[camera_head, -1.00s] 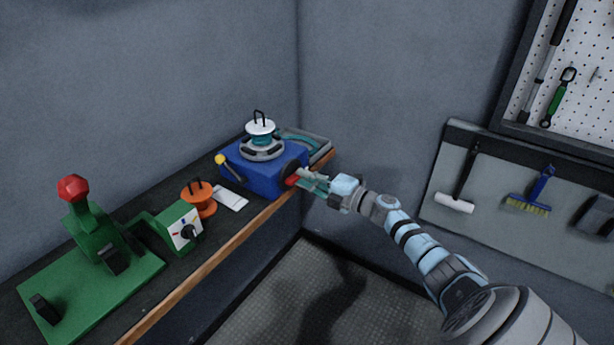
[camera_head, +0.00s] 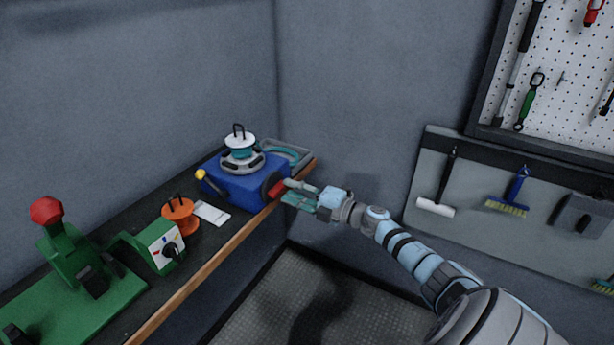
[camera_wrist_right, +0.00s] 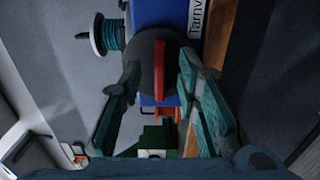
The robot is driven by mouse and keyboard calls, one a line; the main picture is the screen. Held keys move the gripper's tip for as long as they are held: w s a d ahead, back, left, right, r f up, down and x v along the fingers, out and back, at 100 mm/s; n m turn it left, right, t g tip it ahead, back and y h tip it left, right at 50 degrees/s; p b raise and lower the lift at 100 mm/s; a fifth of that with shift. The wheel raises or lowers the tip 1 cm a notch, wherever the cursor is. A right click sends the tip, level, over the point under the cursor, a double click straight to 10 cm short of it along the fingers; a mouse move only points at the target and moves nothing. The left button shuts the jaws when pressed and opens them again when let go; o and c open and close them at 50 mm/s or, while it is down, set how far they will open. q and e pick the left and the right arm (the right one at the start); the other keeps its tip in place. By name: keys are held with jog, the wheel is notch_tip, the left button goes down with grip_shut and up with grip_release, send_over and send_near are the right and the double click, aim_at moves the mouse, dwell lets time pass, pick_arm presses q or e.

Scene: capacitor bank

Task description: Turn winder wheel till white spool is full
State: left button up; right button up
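The blue winder (camera_head: 232,188) stands on the bench near the room's corner. Its white spool (camera_head: 239,143) stands on top, with teal wire wound around its middle. The dark winder wheel (camera_head: 271,184) is on the winder's right side and has a red handle (camera_head: 278,189). My right gripper (camera_head: 286,191) is at the handle. In the right wrist view, its two fingers (camera_wrist_right: 160,88) stand apart on either side of the red handle (camera_wrist_right: 159,72), with visible gaps; I see no firm grip. The wheel (camera_wrist_right: 145,60) shows behind. My left gripper is out of view.
An orange spool (camera_head: 180,214) and a white card (camera_head: 212,213) lie left of the winder. A green machine (camera_head: 70,255) with a red knob fills the bench's near left. A grey tray (camera_head: 300,152) sits behind the winder. Tools hang on the right wall.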

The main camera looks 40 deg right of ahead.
jog(key=v, duration=1)
jog(key=shift+o, duration=0.4)
dwell(0.4)
